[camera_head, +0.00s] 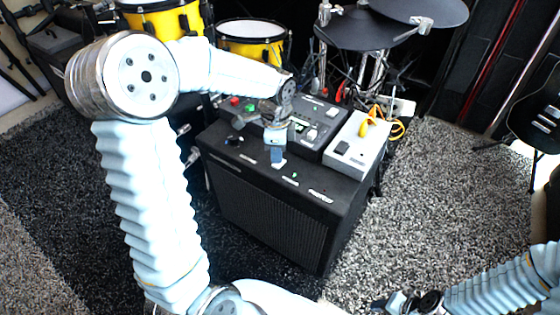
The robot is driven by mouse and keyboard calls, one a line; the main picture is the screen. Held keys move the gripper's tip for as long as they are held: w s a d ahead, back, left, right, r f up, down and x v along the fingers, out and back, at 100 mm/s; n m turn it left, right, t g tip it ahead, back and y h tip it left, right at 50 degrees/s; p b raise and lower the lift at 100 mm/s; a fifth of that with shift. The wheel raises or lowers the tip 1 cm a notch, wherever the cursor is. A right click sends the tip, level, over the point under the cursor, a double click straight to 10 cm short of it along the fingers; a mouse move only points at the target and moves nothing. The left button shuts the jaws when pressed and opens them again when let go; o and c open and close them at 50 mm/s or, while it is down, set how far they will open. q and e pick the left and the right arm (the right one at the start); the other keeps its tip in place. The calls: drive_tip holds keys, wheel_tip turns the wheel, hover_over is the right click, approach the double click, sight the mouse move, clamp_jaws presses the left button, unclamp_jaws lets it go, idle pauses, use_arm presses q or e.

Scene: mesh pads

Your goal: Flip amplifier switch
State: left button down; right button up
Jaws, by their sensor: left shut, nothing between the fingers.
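The amplifier (265,215) is a black box with a grille front, standing on the carpet in the middle of the camera_head view. Its top panel has a knob (235,140), pale labels, and a small green light (295,175). My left gripper (278,158) is shut and empty, pointing down over the middle of the amplifier's top. I cannot tell whether its tips touch the panel. The switch is not clear; the gripper may hide it. My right gripper (385,304) is at the bottom edge, far from the amplifier, and its fingers are too small to judge.
A dark control unit (315,115) and a white box (352,150) with a yellow cable (378,118) sit at the amplifier's rear. Yellow drums (255,45) and dark cymbals (365,30) stand behind. A guitar (538,125) is at the right. Grey carpet (450,190) is clear on the right.

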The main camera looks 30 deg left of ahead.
sight(277, 165)
use_arm(q)
drive_tip(key=shift+f+b, duration=0.7)
drive_tip(key=shift+f, duration=0.3)
idle(0.8)
wheel_tip(277, 165, up, 3)
drive_tip(key=p, duration=0.3)
drive_tip(key=shift+r, duration=0.1)
wheel_tip(277, 165, up, 4)
drive_tip(key=p, duration=0.3)
idle(0.5)
